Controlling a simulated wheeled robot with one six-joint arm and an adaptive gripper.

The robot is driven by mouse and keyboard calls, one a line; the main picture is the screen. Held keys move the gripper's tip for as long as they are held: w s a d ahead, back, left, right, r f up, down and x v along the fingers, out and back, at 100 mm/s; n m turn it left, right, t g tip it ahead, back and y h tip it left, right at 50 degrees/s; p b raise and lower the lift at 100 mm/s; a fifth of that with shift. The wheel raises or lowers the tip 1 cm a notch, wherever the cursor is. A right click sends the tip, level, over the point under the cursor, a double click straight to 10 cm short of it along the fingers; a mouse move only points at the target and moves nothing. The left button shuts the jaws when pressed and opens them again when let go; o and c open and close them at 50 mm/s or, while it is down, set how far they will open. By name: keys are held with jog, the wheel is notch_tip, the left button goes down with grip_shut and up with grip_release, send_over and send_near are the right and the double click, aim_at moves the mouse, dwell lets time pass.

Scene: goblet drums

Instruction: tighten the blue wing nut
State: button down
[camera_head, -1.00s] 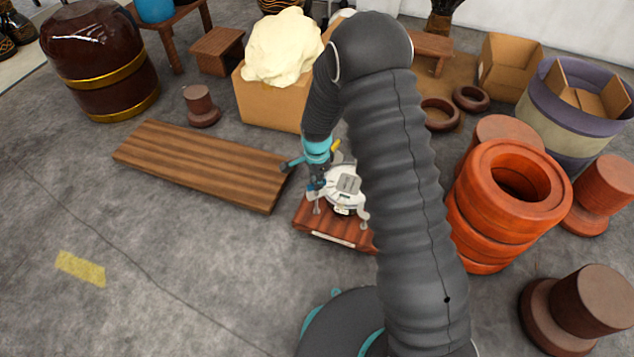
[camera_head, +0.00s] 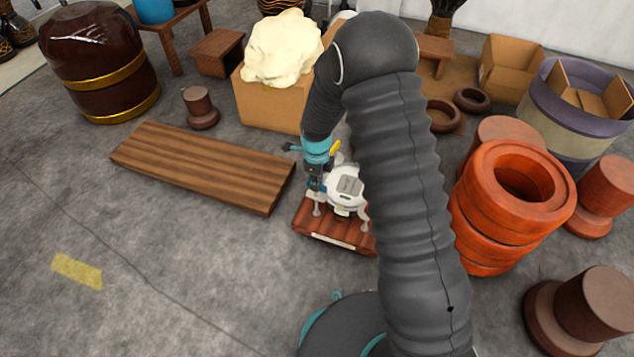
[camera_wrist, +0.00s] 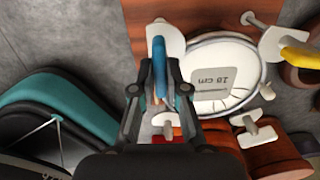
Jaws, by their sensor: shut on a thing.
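The blue wing nut (camera_wrist: 159,62) shows as an upright blue piece between the fingers of my gripper (camera_wrist: 161,74) in the wrist view. My gripper is shut on it, and the fingers hide its lower part. It sits at the edge of a round white-rimmed drum head (camera_wrist: 240,47) with a grey label reading 18 cm (camera_wrist: 211,83). In the head view my gripper (camera_head: 315,186) is at the left side of the white drum top (camera_head: 342,200); the blue wing nut cannot be made out clearly there.
A yellow wing nut (camera_wrist: 299,57) and a red one (camera_wrist: 167,134) sit around the drum. White brackets (camera_wrist: 258,131) ring it. The drum rests on a reddish wooden board (camera_head: 310,228). A long plank (camera_head: 200,166) lies left; stacked orange rings (camera_head: 475,220) stand right.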

jog(key=shift+m, duration=0.6)
jog(key=c, duration=1.2)
grip_release()
notch_tip(320, 180, up, 12)
